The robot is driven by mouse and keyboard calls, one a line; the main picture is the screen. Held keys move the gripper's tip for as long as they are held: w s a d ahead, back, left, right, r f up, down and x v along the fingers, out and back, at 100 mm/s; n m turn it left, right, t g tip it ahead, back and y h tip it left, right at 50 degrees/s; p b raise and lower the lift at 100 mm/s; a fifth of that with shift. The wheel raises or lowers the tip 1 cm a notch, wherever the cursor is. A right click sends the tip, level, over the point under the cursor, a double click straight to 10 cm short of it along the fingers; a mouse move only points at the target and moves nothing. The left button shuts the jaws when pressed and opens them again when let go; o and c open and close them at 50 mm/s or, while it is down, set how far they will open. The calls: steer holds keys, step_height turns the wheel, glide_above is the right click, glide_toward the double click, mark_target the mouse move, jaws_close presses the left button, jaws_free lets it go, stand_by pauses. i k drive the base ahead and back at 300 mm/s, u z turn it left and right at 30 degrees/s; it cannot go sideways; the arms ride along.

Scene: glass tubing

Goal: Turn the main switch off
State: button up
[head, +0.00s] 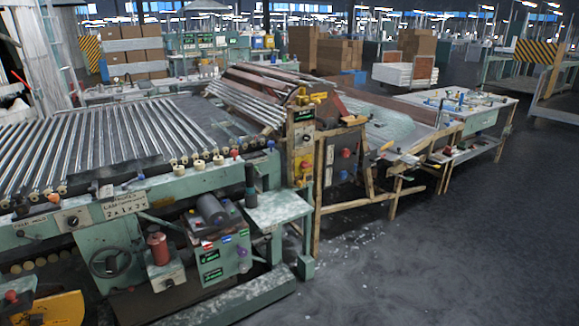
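I cannot tell which control is the main switch, as the labels are too small to read. A black rotary knob (72,220) sits on the green machine's front rail, with a dark handwheel (110,262) below it. A green control box (222,262) with small coloured labels is low on the machine's right end. A red-capped control (157,243) stands left of that box. A wooden-edged upright panel (303,160) further back carries yellow, red and blue controls. The positions of these controls cannot be made out. My gripper is not in view.
Glass tubes lie on the roller bed (95,140) at left. A small green side table (278,208) juts out at the machine's right end. A wooden frame (368,200) and a white worktable (460,103) stand behind. The dark floor (450,260) at right is open.

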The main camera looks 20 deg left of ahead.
mark_target(304, 164)
steer(key=u, duration=0.45)
steer(key=i, duration=0.6)
steer(key=u, duration=1)
steer(key=i, duration=0.85)
steer(key=u, duration=0.55)
